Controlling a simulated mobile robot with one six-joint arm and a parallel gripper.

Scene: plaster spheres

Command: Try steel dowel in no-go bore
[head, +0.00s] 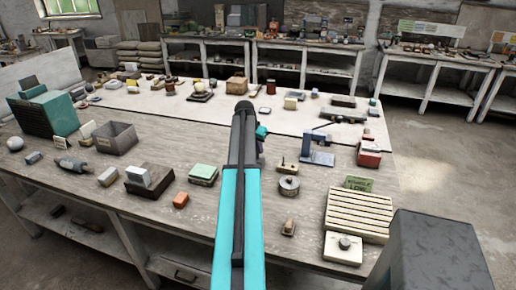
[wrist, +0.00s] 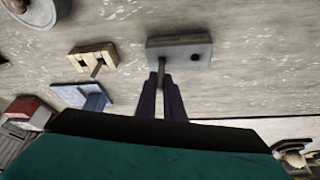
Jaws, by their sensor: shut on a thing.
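In the wrist view a grey block (wrist: 178,42) lies on the bench, with one dark open bore (wrist: 194,57) showing on its right. My gripper (wrist: 162,82), with dark fingers, is shut on a thin steel dowel (wrist: 161,66). The dowel points at the left part of the block, left of the open bore. Its far end overlaps the block there; I cannot tell whether it is inside a bore or just above the surface. No go or no-go mark is readable. In the head view my arm hides the block, dowel and fingers.
A wooden block with a pin (wrist: 92,58) lies left of the grey block; it also shows in the head view (head: 287,167). A blue stand (head: 317,148) and a red box (head: 369,156) are nearby. A slatted tray (head: 357,214) is at right. Bench right of the grey block looks clear.

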